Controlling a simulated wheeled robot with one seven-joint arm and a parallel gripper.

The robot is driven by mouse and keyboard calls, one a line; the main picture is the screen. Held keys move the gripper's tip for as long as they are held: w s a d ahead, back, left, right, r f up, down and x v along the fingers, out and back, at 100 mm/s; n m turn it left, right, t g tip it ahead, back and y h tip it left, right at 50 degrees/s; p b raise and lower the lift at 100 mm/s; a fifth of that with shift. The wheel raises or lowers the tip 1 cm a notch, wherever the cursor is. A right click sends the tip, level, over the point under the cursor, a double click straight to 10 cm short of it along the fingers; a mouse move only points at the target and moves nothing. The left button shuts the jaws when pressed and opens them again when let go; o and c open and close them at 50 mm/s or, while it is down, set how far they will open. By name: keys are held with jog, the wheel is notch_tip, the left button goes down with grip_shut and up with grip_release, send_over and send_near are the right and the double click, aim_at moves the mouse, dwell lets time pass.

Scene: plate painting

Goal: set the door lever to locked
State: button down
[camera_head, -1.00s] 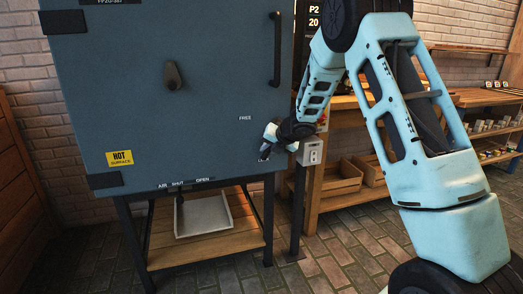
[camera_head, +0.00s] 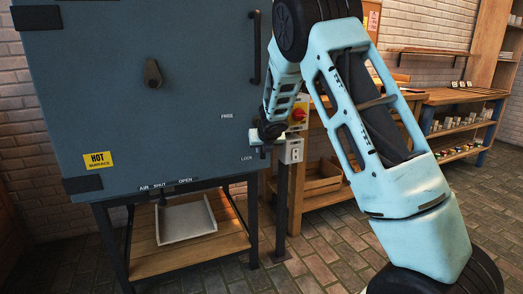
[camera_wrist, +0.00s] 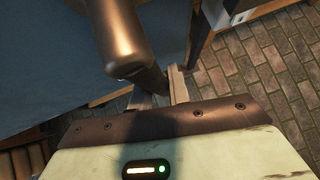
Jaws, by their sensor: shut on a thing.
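The blue-grey door (camera_head: 120,100) of the cabinet is closed, with the labels FREE (camera_head: 227,116) and LOCK (camera_head: 246,158) near its right edge. My gripper (camera_head: 257,146) is at that edge, between the two labels in height and just right of them. It hides most of the door lever there. In the wrist view a dark bronze lever (camera_wrist: 120,35) reaches down towards the fingers. My fingers (camera_wrist: 161,90) are shut on its dark lower part. The exact angle of the lever cannot be told.
A black handle (camera_head: 256,48) and a dark knob (camera_head: 152,72) are on the door. A grey box (camera_head: 291,151) with a red and yellow switch (camera_head: 298,114) stands close right of my gripper. A tray (camera_head: 186,222) sits on the shelf below.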

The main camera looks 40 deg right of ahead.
jog(key=shift+d, duration=0.15)
jog(key=c, duration=1.3)
grip_release()
jog(key=shift+r, duration=0.1)
jog(key=p+v, duration=0.5)
jog(key=v, duration=1.2)
jog(key=shift+s+p, duration=0.15)
jog(key=shift+p, duration=0.2)
